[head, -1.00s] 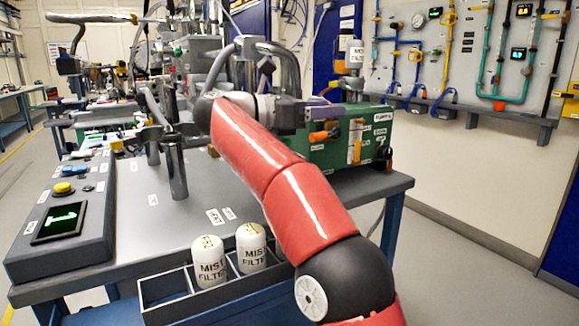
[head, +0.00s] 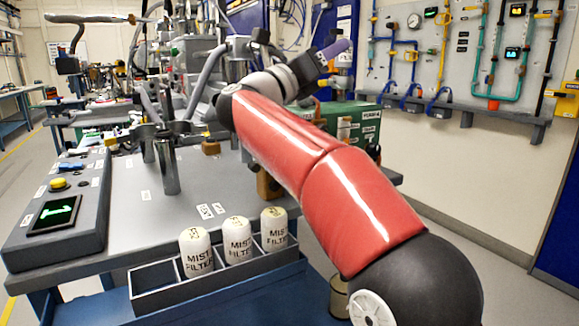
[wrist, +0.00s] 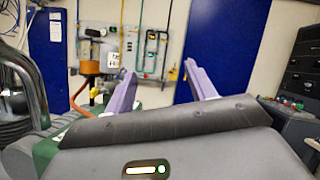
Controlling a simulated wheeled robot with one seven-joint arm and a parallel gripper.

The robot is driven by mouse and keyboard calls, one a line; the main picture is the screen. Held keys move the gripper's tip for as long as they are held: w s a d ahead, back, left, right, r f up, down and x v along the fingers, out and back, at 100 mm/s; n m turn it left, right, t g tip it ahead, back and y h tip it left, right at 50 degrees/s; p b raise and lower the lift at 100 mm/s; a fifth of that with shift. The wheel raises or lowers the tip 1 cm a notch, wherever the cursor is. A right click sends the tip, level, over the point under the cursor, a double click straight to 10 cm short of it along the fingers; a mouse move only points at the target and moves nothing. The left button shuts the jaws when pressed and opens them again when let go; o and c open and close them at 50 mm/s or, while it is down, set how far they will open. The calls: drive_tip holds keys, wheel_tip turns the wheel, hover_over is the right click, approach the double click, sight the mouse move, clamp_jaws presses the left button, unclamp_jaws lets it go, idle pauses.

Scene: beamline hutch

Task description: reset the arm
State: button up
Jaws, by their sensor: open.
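My gripper (head: 333,52) is raised above the back right part of the grey bench, at the end of my red arm. In the wrist view its two purple fingers (wrist: 160,84) are spread apart, with nothing between them. The fingers point toward the back wall and touch nothing that I can see. In the wrist view a white labelled canister (wrist: 110,57) stands over an orange part, beyond the left finger. My arm hides part of the bench's right side in the head view.
A rack (head: 160,299) at the bench's front holds three white mist filters (head: 238,241); its left compartment is empty. A green box (head: 357,118) and metal pipework (head: 168,165) stand on the bench. A control box (head: 52,230) is at left. Floor at right is clear.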

wheel_tip(320, 180, up, 3)
drive_tip(key=s+a+n+t+y, duration=0.25)
drive_tip(key=n+t+y, duration=0.7)
drive_tip(key=n, duration=0.65)
drive_tip(key=s+a+f+n+g+y, duration=0.1)
drive_tip(key=s+f+n+g+y, duration=0.3)
drive_tip(key=f+n+y, duration=1)
drive_tip(key=s+d+f+n+g+h, duration=0.2)
drive_tip(key=s+d+f+n+g, duration=0.2)
drive_tip(key=s+f, duration=0.4)
drive_tip(key=s+d+f+n+g+h, duration=0.1)
drive_tip(key=s+d+f+n+g, duration=0.3)
drive_tip(key=s+f, duration=0.5)
drive_tip(key=s+d+f+n+g+h, duration=0.2)
drive_tip(key=s+f+g, duration=0.4)
drive_tip(key=f, duration=0.9)
drive_tip(key=s+d+n, duration=0.1)
drive_tip(key=s+d, duration=0.1)
drive_tip(key=s, duration=0.1)
drive_tip(key=shift+n+h, duration=0.35)
drive_tip(key=shift+n, duration=0.05)
drive_tip(key=shift+r, duration=0.1)
